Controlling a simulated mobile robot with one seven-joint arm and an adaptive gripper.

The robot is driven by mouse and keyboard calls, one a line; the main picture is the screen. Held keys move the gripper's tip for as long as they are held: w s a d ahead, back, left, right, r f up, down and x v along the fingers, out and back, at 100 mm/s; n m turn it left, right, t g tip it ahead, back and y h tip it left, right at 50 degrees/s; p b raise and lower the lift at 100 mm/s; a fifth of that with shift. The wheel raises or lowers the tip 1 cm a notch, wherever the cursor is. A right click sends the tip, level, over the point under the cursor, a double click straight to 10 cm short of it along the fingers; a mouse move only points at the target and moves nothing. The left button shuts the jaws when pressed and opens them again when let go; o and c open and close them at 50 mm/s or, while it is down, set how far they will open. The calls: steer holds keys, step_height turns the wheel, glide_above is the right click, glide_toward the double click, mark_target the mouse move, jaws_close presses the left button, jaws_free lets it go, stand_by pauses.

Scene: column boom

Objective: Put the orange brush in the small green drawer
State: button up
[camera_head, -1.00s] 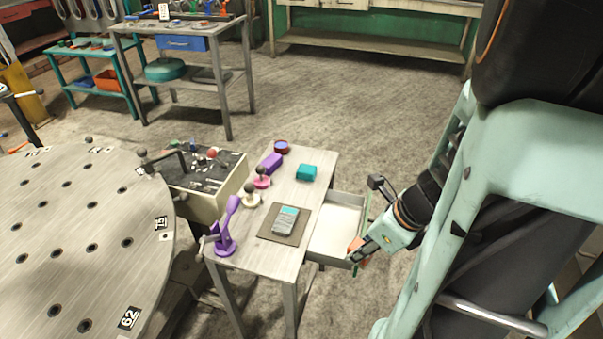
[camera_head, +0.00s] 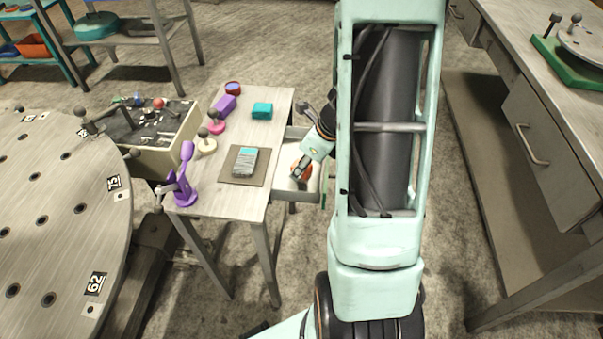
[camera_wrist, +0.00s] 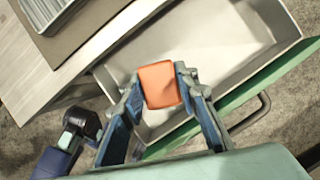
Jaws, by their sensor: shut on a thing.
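The orange brush (camera_wrist: 160,84) shows in the wrist view as an orange block between the fingers of my gripper (camera_wrist: 157,90). My gripper is shut on it. The rest of the brush is hidden or too small to tell. The small green drawer (camera_wrist: 232,108) is pulled open, with a pale empty inside and a green front. The brush and fingers overlap the drawer's opening in that view; I cannot tell how high above its floor they are. In the head view the brush (camera_head: 304,167) shows at my gripper (camera_head: 300,175), over the open drawer (camera_head: 285,181).
The small table (camera_head: 229,200) carries a grey device (camera_head: 245,160) on a mat, a teal box (camera_head: 262,110), a purple stand (camera_head: 184,184) and other items. A workbench (camera_head: 540,110) stands at the right. Floor is open beyond the small table.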

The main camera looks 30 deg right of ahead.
step_height(320, 180, down, 2)
steer(key=shift+f, duration=0.1)
steer(key=shift+s, duration=0.1)
steer(key=o, duration=0.6)
steer(key=shift+b, duration=0.35)
steer(key=shift+c, duration=0.2)
steer(key=o, duration=0.5)
steer(key=shift+c, duration=0.2)
steer(key=p+v, duration=0.5)
steer(key=v, duration=0.7)
